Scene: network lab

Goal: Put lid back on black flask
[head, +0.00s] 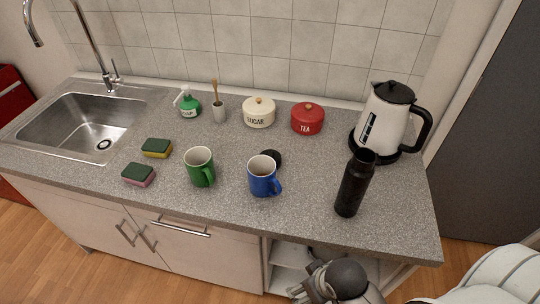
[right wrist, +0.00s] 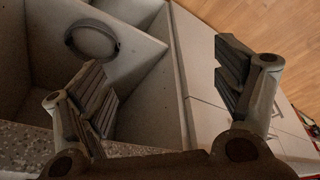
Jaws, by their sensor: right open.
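The black flask (head: 354,186) stands upright on the grey counter at the right, in front of the kettle. Its top looks dark and the opening is hard to make out. A small round black thing, probably the lid (head: 273,157), lies behind the blue mug (head: 263,178), which partly hides it. My right gripper (head: 312,287) is low in front of the counter's front edge, by the open shelf. In the right wrist view, its two fingers (right wrist: 172,95) are wide apart with nothing between them. Neither flask nor lid shows there. My left gripper is not in view.
A white kettle (head: 386,120) stands behind the flask. A green mug (head: 200,167), a red tea tin (head: 308,118), a sugar tin (head: 259,112) and two sponges (head: 157,148) share the counter (head: 300,205). In the wrist view, a round thing (right wrist: 92,41) sits in the shelf.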

